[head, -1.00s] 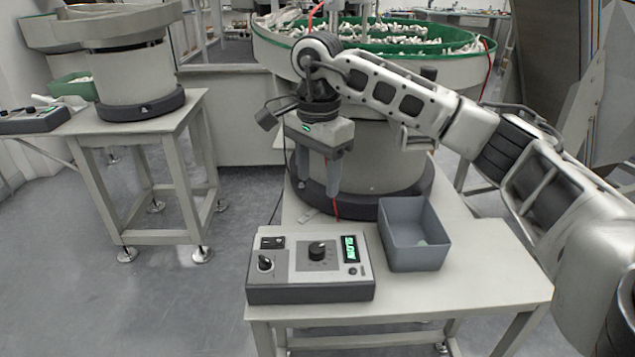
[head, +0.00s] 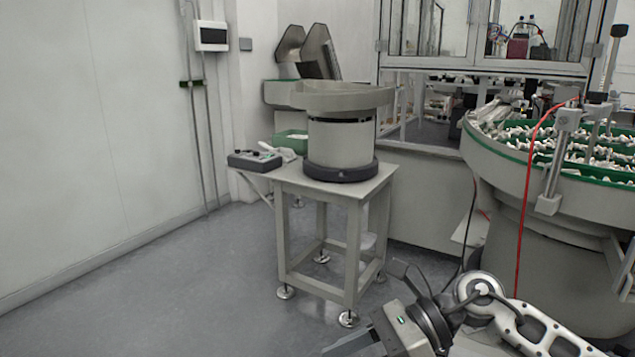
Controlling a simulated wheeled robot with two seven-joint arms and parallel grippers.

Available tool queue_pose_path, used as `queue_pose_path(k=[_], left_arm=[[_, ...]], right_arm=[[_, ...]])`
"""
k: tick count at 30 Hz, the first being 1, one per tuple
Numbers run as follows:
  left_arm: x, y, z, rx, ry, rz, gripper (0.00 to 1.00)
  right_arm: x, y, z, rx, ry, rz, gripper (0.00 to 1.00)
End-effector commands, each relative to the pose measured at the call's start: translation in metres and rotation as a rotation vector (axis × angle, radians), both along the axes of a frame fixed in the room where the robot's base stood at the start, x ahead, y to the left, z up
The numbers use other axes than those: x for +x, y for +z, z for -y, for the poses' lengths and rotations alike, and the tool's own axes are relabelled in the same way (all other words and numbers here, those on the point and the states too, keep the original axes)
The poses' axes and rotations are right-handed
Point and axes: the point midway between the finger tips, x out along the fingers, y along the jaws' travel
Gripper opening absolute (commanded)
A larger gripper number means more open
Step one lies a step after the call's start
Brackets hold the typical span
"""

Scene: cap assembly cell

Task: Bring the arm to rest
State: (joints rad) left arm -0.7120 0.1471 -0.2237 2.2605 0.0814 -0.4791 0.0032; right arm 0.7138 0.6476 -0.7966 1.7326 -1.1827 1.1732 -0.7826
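My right arm comes in from the lower right corner. Its wrist and the body of my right gripper (head: 400,335) show at the bottom edge, low in front of the small bowl feeder's table. The fingertips are not clearly visible, so I cannot tell whether they are open or shut. My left gripper is not in view.
A large bowl feeder (head: 490,160) full of white parts stands at right. Floor at left is clear.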

Motion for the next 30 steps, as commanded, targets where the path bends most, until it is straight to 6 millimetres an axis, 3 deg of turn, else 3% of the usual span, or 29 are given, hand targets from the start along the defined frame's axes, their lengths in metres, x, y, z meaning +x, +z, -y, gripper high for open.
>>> queue_pose_path(k=[1, 3, 6, 8, 11, 13, 18, 19, 24, 30], left_arm=[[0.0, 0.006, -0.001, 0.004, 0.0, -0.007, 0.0], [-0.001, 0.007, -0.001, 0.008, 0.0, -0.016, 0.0], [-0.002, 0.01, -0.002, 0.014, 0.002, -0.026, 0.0], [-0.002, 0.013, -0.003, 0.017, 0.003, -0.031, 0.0], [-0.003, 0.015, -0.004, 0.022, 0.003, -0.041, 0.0], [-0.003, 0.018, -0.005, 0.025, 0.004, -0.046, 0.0], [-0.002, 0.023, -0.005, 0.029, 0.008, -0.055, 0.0], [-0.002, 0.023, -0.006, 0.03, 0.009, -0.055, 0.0], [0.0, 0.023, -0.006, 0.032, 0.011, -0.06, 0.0], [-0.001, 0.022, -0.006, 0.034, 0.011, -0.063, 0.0]], right_arm=[[-0.013, 0.018, -0.023, 0.168, -0.074, -0.158, 0.54], [-0.017, 0.041, -0.039, 0.385, -0.197, -0.387, 0.54], [-0.009, 0.064, -0.038, 0.665, -0.392, -0.757, 0.54], [0.001, 0.066, -0.027, 0.818, -0.516, -0.997, 0.54], [0.014, 0.046, 0.004, 1.051, -0.736, -1.415, 0.54], [0.014, 0.015, 0.03, 1.196, -0.9, -1.716, 0.54], [-0.031, -0.076, 0.08, 1.472, -1.264, -2.363, 0.54], [-0.042, -0.088, 0.085, -1.487, 1.3, 2.42, 0.54], [-0.091, -0.131, 0.098, -1.262, 1.175, 2.154, 0.54], [-0.105, -0.142, 0.1, -1.203, 1.14, 2.082, 0.54]])
